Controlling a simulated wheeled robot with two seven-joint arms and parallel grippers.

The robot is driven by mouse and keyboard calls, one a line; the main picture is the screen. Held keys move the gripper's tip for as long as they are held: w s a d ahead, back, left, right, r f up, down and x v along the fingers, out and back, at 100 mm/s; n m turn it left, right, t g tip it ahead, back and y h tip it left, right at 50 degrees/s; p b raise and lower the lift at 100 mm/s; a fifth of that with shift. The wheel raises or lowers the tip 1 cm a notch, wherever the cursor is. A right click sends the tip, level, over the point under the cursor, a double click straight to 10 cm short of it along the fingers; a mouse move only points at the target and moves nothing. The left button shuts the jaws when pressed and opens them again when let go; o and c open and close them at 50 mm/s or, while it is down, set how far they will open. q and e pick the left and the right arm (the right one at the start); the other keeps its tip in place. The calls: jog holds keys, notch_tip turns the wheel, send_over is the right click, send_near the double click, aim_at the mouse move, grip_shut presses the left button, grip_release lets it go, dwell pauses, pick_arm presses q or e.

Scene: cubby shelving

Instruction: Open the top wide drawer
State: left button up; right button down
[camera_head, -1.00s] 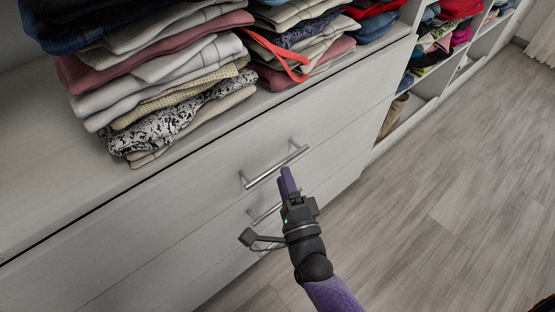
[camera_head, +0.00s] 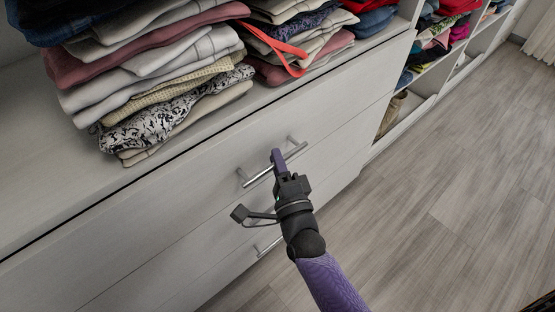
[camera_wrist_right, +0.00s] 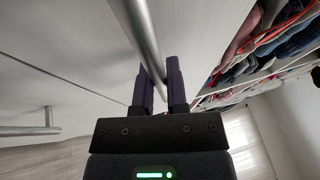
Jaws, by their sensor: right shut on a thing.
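The top wide drawer (camera_head: 190,195) has a pale wood front and looks shut. Its silver bar handle (camera_head: 258,177) runs across the front; the handle also shows in the right wrist view (camera_wrist_right: 140,32). My right gripper (camera_head: 277,158) is at the handle, its purple fingers around the bar near the middle. In the right wrist view the fingers (camera_wrist_right: 160,85) stand on either side of the bar, shut on it. My left gripper is not in view.
Stacks of folded clothes (camera_head: 170,100) lie on the shelf above the drawer. A lower handle (camera_head: 268,246) shows below. Open cubbies with clothes (camera_head: 430,50) stand at the right. The wood floor (camera_head: 440,200) is clear.

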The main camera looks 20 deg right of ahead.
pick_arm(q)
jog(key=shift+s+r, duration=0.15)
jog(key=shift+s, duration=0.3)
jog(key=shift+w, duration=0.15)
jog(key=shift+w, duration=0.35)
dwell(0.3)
